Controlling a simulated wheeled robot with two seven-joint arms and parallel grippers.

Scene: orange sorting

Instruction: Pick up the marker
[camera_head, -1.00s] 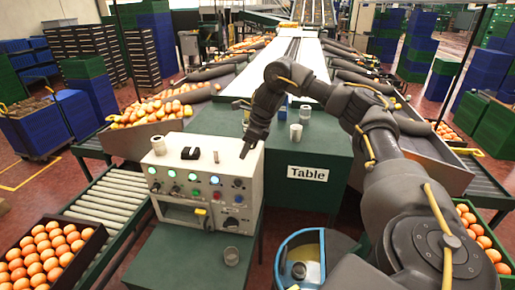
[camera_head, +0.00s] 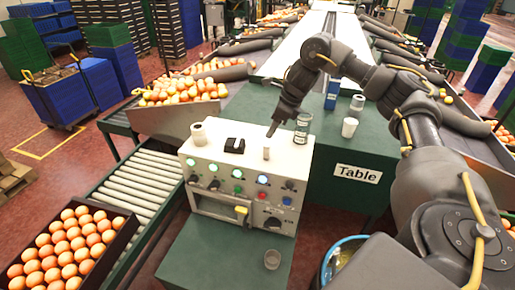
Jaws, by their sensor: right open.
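No marker can be made out for certain. A small upright grey cylinder (camera_head: 266,153) on top of the white control box (camera_head: 222,168) may be it, but it is too small to tell. My right gripper (camera_head: 272,131) comes in from the right and points down over the box's back edge. Its fingertips are just above and behind the grey cylinder in the picture, apart from it. It is open, with nothing seen between its fingers, though the gap is hard to see. My left gripper is not in view.
Also on the box are a white roll (camera_head: 198,134) and a black block (camera_head: 234,145). Crated oranges (camera_head: 70,250) lie left.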

